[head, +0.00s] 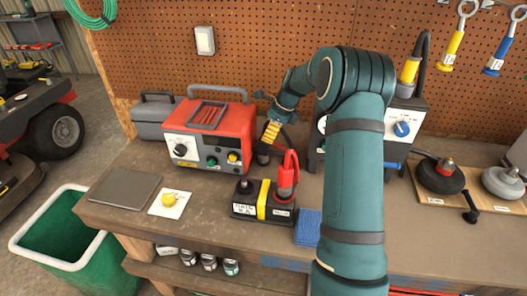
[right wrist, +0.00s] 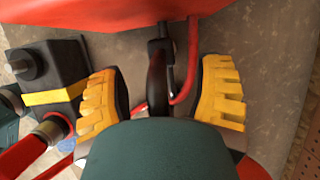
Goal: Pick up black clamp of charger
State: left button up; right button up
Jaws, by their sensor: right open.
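The red charger (head: 208,131) stands on the workbench, with dials on its front. Its red side fills the top of the right wrist view (right wrist: 100,12). The black clamp (right wrist: 157,78) lies between the two yellow fingers of my right gripper (right wrist: 160,90), apart from both. In the head view my right gripper (head: 270,133) points down beside the charger, and the clamp (head: 263,158) shows only as a dark piece below the fingers. The gripper is open. A red clamp (head: 287,175) sits on the black battery (head: 247,207) with the yellow band. My left gripper is not in view.
A red cable (right wrist: 192,60) runs close beside the black clamp. My right arm hides part of a second device (head: 401,129) with a blue dial. A blue cloth (head: 308,228), a yellow item on paper (head: 170,199) and a grey flat plate (head: 124,189) lie along the front.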

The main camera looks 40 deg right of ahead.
aim_at(264, 150)
jog(key=shift+b+x, duration=0.65)
jog(key=shift+x, duration=2.1)
jog(key=shift+d, duration=0.1)
grip_shut()
